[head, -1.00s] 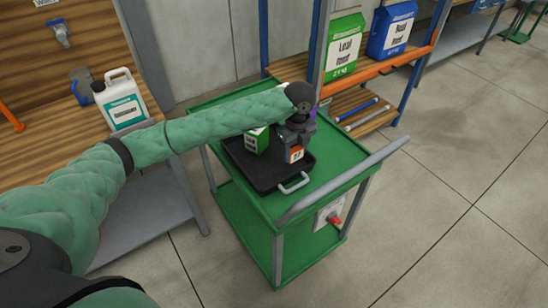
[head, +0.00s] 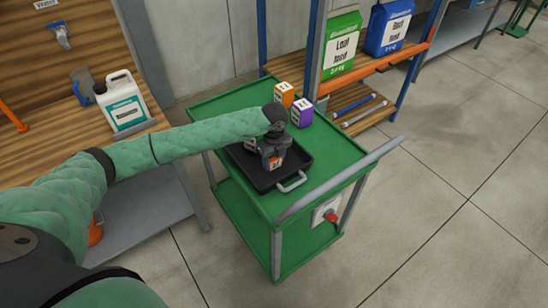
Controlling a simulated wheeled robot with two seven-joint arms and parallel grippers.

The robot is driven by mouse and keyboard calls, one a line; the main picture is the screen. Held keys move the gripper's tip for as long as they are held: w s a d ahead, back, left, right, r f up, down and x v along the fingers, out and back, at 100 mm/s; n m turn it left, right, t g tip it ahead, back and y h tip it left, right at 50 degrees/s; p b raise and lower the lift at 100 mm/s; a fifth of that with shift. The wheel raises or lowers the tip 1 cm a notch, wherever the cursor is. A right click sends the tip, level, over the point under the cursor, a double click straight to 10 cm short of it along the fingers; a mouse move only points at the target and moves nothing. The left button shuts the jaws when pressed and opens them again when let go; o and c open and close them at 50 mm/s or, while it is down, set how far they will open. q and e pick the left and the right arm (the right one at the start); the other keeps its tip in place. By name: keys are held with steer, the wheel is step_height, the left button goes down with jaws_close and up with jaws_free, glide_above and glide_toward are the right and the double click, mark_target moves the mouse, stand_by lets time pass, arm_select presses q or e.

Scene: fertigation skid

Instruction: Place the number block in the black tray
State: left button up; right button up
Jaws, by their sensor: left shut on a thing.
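The black tray (head: 297,162) sits on the green cart top, with its grey handle toward the front. My left gripper (head: 274,155) is over the tray, pointing down and shut on a white and orange number block (head: 275,163). The block is mostly hidden by the fingers; I cannot tell whether it touches the tray floor. Another block (head: 250,144) is in the tray just left of the gripper, largely hidden. An orange and white block (head: 285,93) and a purple and white block (head: 301,112) stand on the cart behind the tray. My right gripper is out of view.
The green cart (head: 338,158) has a grey push bar (head: 340,180) along its right side. A wooden bench (head: 60,150) with a white jug (head: 121,101) stands at left. A shelf rack (head: 375,75) with green and blue bags stands behind. The cart's right side is clear.

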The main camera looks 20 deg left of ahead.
mark_target(274, 159)
arm_select(q)
steer(key=shift+f, duration=0.1)
steer(key=o, duration=1)
steer(key=shift+c, duration=0.2)
steer(key=shift+r+b, duration=0.3)
steer(key=shift+r, duration=0.25)
step_height(274, 159, up, 11)
steer(key=b, duration=0.3)
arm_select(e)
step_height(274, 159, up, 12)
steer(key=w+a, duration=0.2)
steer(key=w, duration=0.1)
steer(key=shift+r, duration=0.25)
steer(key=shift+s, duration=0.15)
